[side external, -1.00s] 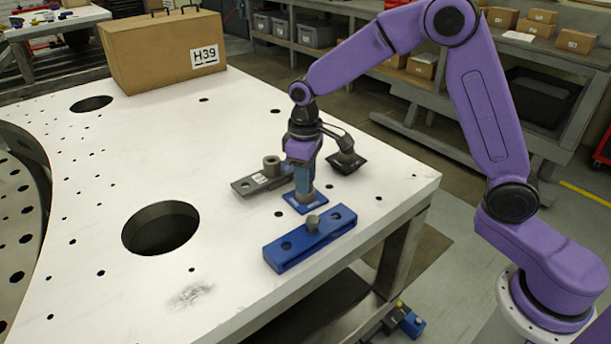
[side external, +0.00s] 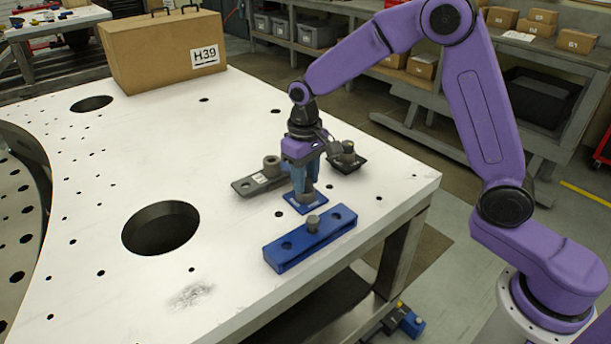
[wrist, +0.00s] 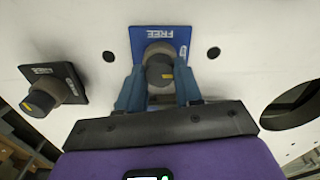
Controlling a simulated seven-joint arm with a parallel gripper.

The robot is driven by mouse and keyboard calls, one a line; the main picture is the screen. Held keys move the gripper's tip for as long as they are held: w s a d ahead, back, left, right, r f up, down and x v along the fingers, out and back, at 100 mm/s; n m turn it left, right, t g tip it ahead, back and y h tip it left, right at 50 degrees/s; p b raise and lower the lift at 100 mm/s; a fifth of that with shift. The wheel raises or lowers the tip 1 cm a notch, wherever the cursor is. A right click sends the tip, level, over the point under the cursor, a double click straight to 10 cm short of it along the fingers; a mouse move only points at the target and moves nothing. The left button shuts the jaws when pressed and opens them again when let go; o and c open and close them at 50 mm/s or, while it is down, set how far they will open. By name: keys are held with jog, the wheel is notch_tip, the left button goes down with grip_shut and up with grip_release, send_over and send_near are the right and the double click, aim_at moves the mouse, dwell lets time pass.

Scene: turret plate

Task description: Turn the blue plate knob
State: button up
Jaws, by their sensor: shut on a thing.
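The blue plate (side external: 302,208) is a small flat square on the white table, with a grey knob (side external: 308,194) standing on it.
A black plate with another knob (side external: 347,157) stands close behind, also seen in the wrist view (wrist: 45,95). A grey bar (side external: 247,186) lies to the left and a larger blue bar (side external: 288,254) in front. A large round hole (side external: 160,228) opens at left.

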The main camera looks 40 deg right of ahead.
jog(key=o, duration=1.1)
jog(key=shift+c, duration=0.2)
notch_tip(320, 180, up, 17)
jog(key=shift+a+r, duration=0.15)
jog(key=shift+r, duration=0.05)
jog(key=s+d+f+n, duration=0.2)
jog(key=s+f+n, duration=0.1)
jog(key=s, duration=0.7)
jog(key=s+d+f+n, duration=0.3)
jog(key=s+f+n, duration=0.1)
jog(key=s, duration=0.7)
jog(key=s+d+f+n, duration=0.2)
jog(key=s+f+n, duration=0.2)
jog(key=s, duration=0.7)
jog(key=shift+d+f+y, duration=0.25)
jog(key=shift+f+y, duration=0.05)
jog(key=shift+f, duration=0.25)
